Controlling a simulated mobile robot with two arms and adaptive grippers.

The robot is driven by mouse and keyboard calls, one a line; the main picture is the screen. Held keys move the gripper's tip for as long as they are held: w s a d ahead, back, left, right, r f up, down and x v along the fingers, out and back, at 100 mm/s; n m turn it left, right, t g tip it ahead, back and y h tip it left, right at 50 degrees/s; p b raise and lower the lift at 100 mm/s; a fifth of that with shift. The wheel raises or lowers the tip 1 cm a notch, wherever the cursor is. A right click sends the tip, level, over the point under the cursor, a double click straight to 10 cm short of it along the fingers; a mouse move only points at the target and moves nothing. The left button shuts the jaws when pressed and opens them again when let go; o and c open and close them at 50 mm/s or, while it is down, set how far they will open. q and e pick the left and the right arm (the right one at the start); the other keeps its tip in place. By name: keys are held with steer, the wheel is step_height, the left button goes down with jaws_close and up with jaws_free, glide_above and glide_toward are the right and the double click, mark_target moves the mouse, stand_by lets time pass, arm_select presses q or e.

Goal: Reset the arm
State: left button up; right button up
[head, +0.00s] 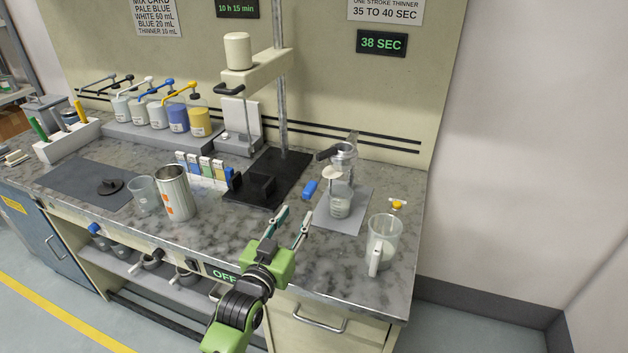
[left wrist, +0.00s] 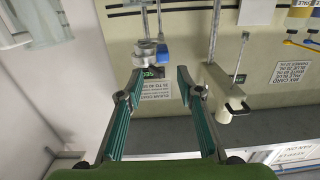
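My left gripper (head: 294,216) is over the front part of the marble counter, in front of the black stand base. In the left wrist view its two teal-padded fingers stand wide apart, and the space between the fingertips (left wrist: 160,74) holds nothing. The green arm comes up from the bottom of the head view past the counter's front edge. The gripper is to the left of the beaker (head: 340,200) on the grey mat and touches nothing that I can make out. My right gripper is in neither view.
A clear jug (head: 383,243) stands near the counter's right end. A metal can (head: 176,194) and an empty clear cup (head: 144,194) stand to the left. A mixer (head: 240,62) on a post rises behind. A blue item (head: 309,188) lies beside the mat. Pump bottles (head: 178,116) line the back.

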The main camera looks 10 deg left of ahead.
arm_select(q)
steer(key=s+a+f+g+y, duration=0.15)
steer(key=s+f+g, duration=0.55)
steer(key=s+f, duration=0.7)
steer(key=s+a+f+g, duration=0.1)
steer(key=s+g, duration=0.1)
steer(key=s, duration=0.5)
steer(key=s+a+f+g+y, duration=0.1)
steer(key=s+g, duration=0.2)
steer(key=s, duration=0.5)
steer(key=s+a+f+g, duration=0.1)
steer(key=s+g, duration=0.1)
steer(key=s, duration=0.5)
step_height(320, 180, down, 29)
steer(key=s+g+b, duration=0.2)
steer(key=s, duration=0.1)
steer(key=s+a+f+b, duration=0.1)
steer(key=s+a+f, duration=0.2)
steer(key=s+f, duration=1.3)
steer(key=shift+s+f+m+g+b, duration=0.3)
steer(key=shift+f+g, duration=0.1)
steer(key=shift+f, duration=0.25)
